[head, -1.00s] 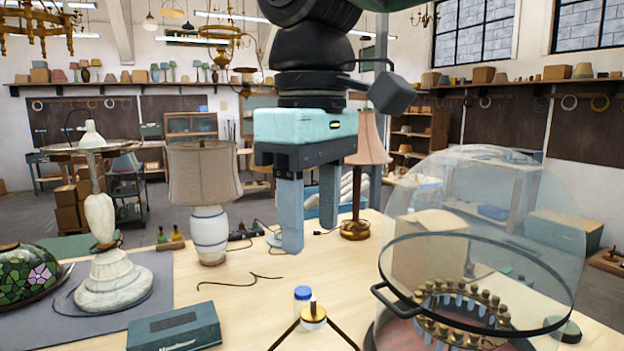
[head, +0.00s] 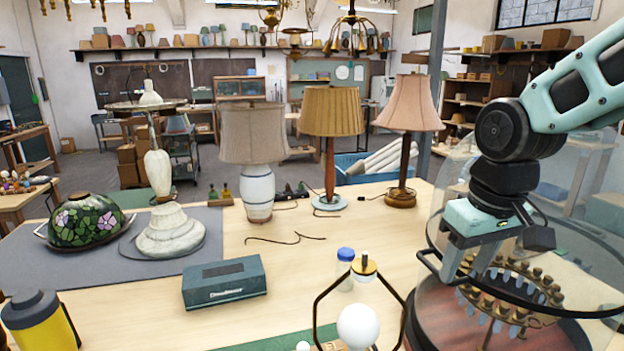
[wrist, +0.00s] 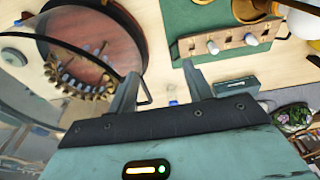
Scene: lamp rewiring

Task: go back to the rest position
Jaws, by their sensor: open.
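My gripper (head: 466,270) is at the right in the head view, pointing down in front of or above the glass-covered round stand (head: 540,262); I cannot tell the exact gap between them. In the wrist view my gripper (wrist: 160,72) has its two fingers well apart, with nothing between them. Pale tabletop shows past the fingertips. The round stand with its ring of small brass pieces (wrist: 75,85) lies left of the fingers in that view.
The workbench (head: 290,275) holds a blue-capped bottle (head: 346,268), a lamp frame with a white bulb (head: 358,327), a teal box (head: 224,282) and a yellow container (head: 42,325). Several lamps, including a white-based one (head: 258,190), stand along the back. The bench's middle is mostly clear.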

